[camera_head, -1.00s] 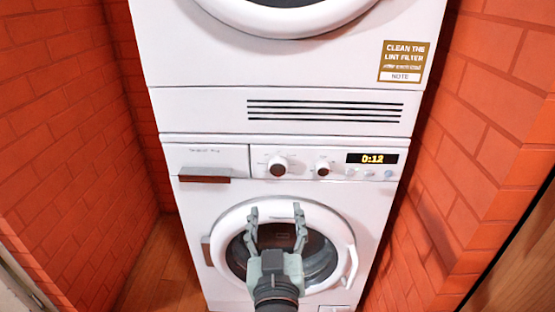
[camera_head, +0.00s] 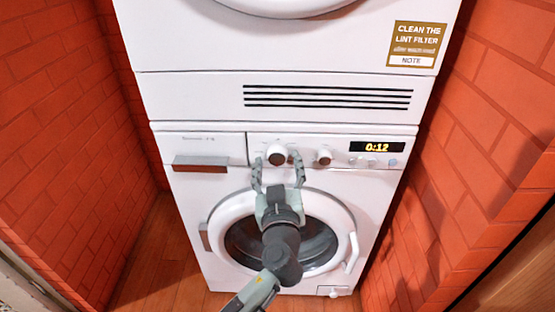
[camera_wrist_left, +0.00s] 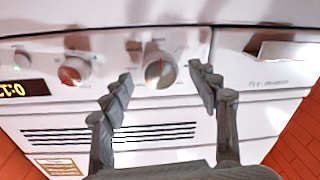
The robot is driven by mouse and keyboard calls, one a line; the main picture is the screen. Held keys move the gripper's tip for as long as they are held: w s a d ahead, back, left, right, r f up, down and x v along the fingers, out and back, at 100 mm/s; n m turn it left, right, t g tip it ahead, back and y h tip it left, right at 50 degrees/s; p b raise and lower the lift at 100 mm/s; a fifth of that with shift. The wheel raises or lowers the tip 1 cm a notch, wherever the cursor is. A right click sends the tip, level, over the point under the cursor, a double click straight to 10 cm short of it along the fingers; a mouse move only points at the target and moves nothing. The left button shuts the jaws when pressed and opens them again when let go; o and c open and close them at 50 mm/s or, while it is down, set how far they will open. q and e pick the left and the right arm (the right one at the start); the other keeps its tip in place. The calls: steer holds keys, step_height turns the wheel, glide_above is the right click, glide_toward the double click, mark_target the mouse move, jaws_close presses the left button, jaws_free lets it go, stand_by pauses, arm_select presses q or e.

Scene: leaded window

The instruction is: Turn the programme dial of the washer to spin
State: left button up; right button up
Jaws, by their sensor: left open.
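The washer (camera_head: 190,228) is the lower white machine in the head view. Its larger left dial (camera_head: 277,154), which looks like the programme dial, also shows in the wrist view (camera_wrist_left: 160,70), with a red pointer line. The marks around it are too small to read. A smaller dial (camera_head: 324,157) sits to its right, and shows left of it in the inverted wrist view (camera_wrist_left: 74,70). My left gripper (camera_head: 278,164) is open, its fingers on either side of the larger dial with visible gaps. Whether it overlaps the dial in depth is unclear. My right gripper is not in view.
The display (camera_head: 377,147) reads 0:12, with small buttons below. The detergent drawer (camera_head: 200,148) is left of the dials. The round door (camera_head: 335,215) is below, behind my arm. A dryer (camera_head: 190,50) stands on top. Brick walls (camera_head: 50,130) flank both sides.

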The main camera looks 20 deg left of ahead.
arm_select(q)
steer(key=shift+w+a, duration=0.1)
steer(key=shift+w, duration=0.1)
steer(key=shift+c, duration=0.2)
steer(key=c, duration=1.1)
steer(key=shift+f, duration=0.1)
